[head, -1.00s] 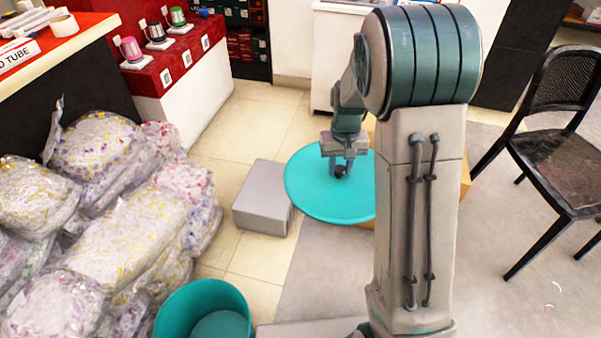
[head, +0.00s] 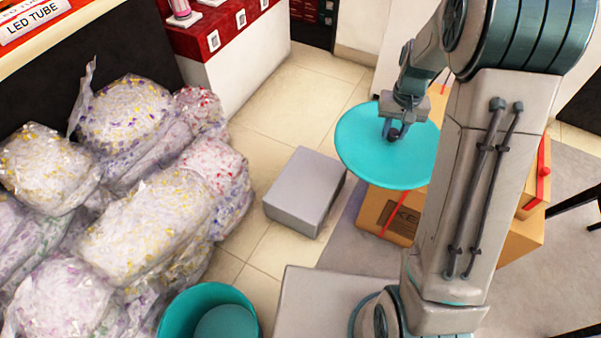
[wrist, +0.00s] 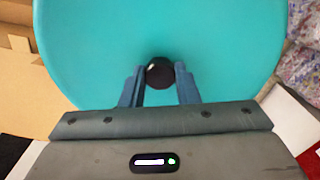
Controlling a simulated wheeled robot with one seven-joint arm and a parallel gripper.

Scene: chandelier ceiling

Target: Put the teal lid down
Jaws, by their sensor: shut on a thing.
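The teal lid (head: 372,160) is a round disc with a small dark knob (wrist: 159,73) at its middle. My gripper (head: 394,132) is shut on the knob from above and holds the lid. In the wrist view my gripper (wrist: 159,76) has one finger on each side of the knob, and the lid (wrist: 230,45) fills most of the picture. In the head view the lid is in front of a cardboard box (head: 390,212), and my arm hides its right edge. I cannot tell whether the lid touches the box.
A teal bin (head: 180,312) stands at the bottom, left of my base. A grey box (head: 305,190) sits on the tiled floor left of the lid. Clear bags of colourful bits (head: 140,215) are piled at the left. Tiled floor (head: 285,100) is free behind the grey box.

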